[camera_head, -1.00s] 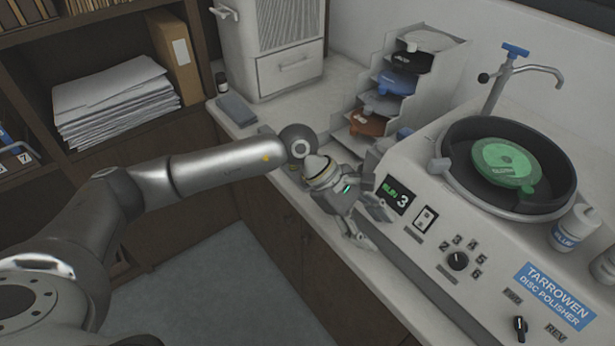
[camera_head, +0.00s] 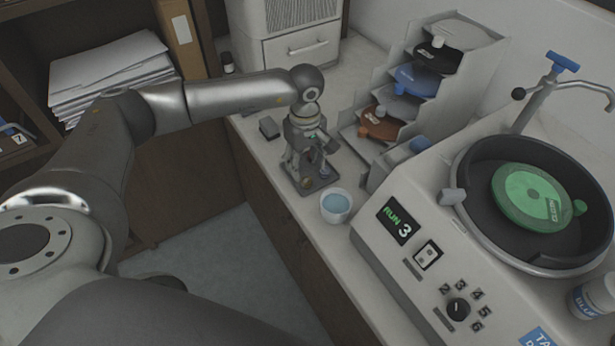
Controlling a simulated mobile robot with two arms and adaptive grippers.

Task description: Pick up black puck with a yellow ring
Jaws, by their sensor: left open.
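My left gripper (camera_head: 309,168) points down over a small dark tray (camera_head: 290,174) on the counter, left of the polisher. Its fingers are apart. The fingers hide much of the tray, and small items between them are too small and dark to tell apart. I cannot make out a black puck with a yellow ring for certain. My right gripper is not in view.
A white bowl with bluish contents (camera_head: 336,206) stands just right of the tray. The disc polisher (camera_head: 388,245) with a green disc (camera_head: 530,197) fills the right.

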